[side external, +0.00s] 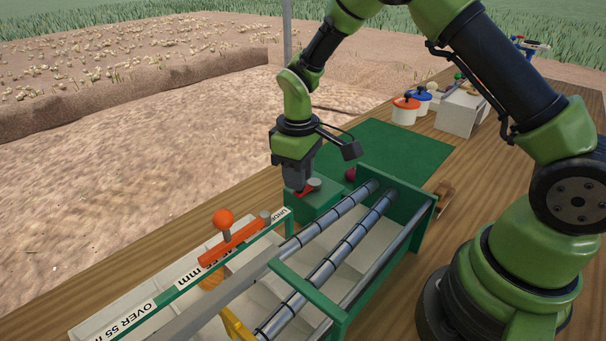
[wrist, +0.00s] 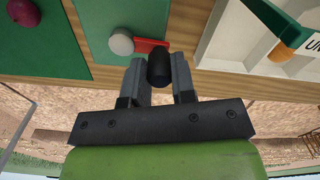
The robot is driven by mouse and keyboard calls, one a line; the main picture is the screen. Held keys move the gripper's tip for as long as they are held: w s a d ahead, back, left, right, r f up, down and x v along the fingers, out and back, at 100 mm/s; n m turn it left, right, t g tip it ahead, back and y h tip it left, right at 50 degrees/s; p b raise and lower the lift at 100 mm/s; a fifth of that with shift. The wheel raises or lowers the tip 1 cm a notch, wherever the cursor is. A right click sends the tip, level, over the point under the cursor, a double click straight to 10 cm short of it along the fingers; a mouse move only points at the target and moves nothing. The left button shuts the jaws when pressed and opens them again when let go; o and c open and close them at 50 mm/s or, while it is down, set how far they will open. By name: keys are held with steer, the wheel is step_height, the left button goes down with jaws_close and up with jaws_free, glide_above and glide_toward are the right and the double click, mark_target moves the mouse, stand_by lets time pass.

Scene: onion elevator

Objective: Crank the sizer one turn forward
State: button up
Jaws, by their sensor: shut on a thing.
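The sizer (side external: 335,308) is a green frame with long dark metal rollers over pale bins. Its crank has a red arm (side external: 306,189) on a grey hub (side external: 315,183), on top of a green box (side external: 318,207). In the wrist view the red arm (wrist: 150,44) runs from the grey hub (wrist: 121,43) to a black knob (wrist: 158,70). My gripper (side external: 297,186) points down over the crank. In the wrist view its fingers (wrist: 157,82) are shut on the black knob, one on each side. In the side view the gripper hides the knob.
An orange ball-topped lever (side external: 223,219) stands left of the crank. Labelled white bins (side external: 125,318) line the front.

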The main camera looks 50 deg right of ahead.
steer(key=shift+w+d, duration=0.1)
steer(key=shift+w, duration=0.1)
steer(key=shift+w+d, duration=0.2)
steer(key=shift+w, duration=0.35)
stand_by(0.3)
steer(key=shift+w+d, duration=0.45)
steer(key=shift+w, duration=0.05)
